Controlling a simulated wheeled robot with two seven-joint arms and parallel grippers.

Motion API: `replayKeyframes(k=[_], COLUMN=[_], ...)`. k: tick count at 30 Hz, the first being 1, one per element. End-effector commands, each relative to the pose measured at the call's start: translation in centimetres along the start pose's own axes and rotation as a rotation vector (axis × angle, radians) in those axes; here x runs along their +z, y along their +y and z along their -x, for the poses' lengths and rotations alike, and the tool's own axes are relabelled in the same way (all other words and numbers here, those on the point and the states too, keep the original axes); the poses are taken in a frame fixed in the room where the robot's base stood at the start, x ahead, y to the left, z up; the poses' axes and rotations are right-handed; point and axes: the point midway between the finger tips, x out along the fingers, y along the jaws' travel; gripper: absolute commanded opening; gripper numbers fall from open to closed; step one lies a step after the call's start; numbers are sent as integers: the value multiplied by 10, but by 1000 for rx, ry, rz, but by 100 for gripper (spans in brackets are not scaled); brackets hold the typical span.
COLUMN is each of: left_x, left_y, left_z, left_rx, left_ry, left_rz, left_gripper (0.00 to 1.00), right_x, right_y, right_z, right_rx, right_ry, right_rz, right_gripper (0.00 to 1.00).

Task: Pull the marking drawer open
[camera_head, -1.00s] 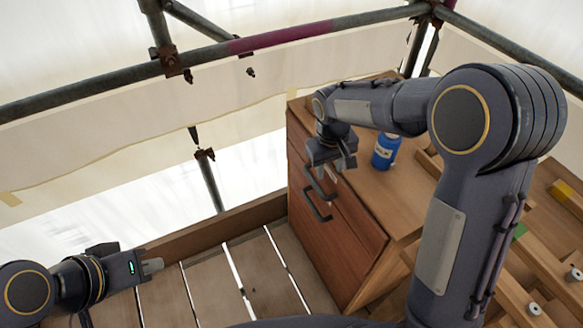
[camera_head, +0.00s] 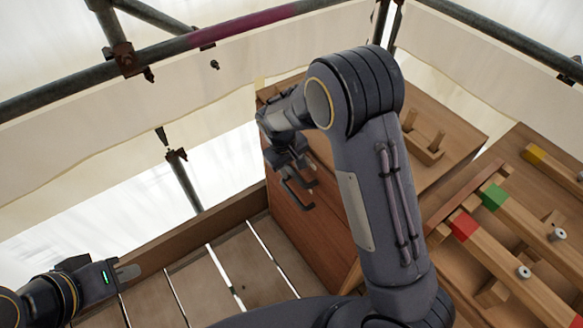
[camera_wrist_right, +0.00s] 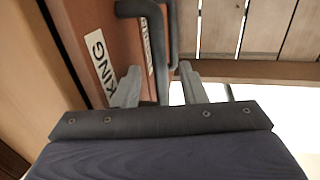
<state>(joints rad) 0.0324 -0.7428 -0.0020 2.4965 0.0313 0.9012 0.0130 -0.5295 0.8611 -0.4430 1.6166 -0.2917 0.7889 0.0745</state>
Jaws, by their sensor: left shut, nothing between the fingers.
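The wooden cabinet (camera_head: 302,226) stands at the centre with its drawer fronts facing left. In the right wrist view, a drawer front (camera_wrist_right: 84,20) carries a white label (camera_wrist_right: 100,66) ending in "KING". A dark bar handle (camera_wrist_right: 160,55) runs between the spread fingers of my right gripper (camera_wrist_right: 158,82), with space at its sides. The right gripper (camera_head: 298,165) is at the upper part of the front in the head view. A lower handle (camera_head: 297,193) shows just beneath it. I see no clear drawer gap. My left gripper (camera_head: 128,272) is shut and empty, far left of the cabinet.
Scaffold pipes (camera_head: 240,30) and pale sheeting close the back. The plank floor (camera_head: 215,280) left of the cabinet is clear.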

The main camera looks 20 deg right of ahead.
Motion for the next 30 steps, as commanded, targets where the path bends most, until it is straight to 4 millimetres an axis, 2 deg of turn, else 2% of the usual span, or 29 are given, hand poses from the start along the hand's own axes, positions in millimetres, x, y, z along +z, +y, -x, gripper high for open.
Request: replayKeyframes(k=[4, 12, 21, 30], left_x=[0, 0, 0, 0], left_y=[0, 0, 0, 0], left_z=[0, 0, 0, 0], left_rx=[0, 0, 0, 0], left_ry=[0, 0, 0, 0], left_rz=[0, 0, 0, 0], left_gripper=[0, 0, 0, 0], right_x=[0, 0, 0, 0], right_y=[0, 0, 0, -1], right_z=[-10, -12, -11, -11], right_rx=[0, 0, 0, 0], right_ry=[-1, 1, 1, 1], right_rz=[0, 0, 0, 0], right_gripper=[38, 38, 0, 0])
